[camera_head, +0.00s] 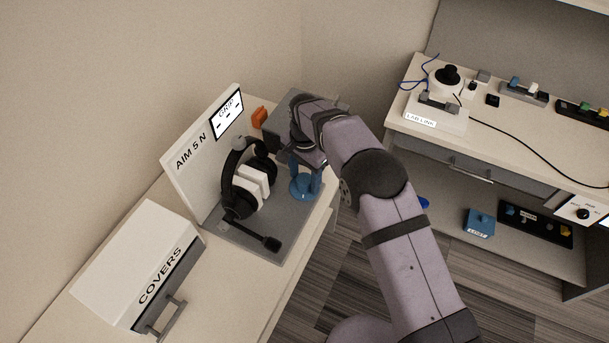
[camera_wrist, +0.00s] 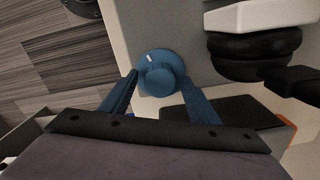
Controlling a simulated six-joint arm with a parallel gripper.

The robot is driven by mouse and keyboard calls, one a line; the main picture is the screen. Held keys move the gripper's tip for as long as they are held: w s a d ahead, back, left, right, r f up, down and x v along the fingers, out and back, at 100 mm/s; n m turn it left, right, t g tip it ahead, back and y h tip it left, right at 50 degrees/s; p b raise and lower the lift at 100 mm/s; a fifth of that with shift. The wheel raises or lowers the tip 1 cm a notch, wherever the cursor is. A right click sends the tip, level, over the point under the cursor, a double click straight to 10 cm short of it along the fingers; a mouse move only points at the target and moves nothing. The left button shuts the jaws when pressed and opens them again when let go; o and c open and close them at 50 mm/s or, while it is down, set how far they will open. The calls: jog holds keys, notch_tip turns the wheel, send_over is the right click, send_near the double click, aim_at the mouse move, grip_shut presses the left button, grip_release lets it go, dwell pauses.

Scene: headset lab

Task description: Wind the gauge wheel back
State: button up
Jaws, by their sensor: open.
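The blue gauge wheel (camera_head: 304,187) stands on the grey base plate at the right of the headset rig.
A white box marked "COVERS" (camera_head: 137,262) with a grey-handled drawer stands at the front left. The headset's microphone boom (camera_head: 262,240) sticks out over the base plate. An orange object (camera_head: 259,117) lies behind the headset. A second bench (camera_head: 540,150) with devices and cables stands at the right.

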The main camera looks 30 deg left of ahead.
jog(key=shift+f, duration=0.2)
jog(key=shift+c, duration=0.2)
jog(key=c, duration=1)
jog(key=shift+n, duration=0.3)
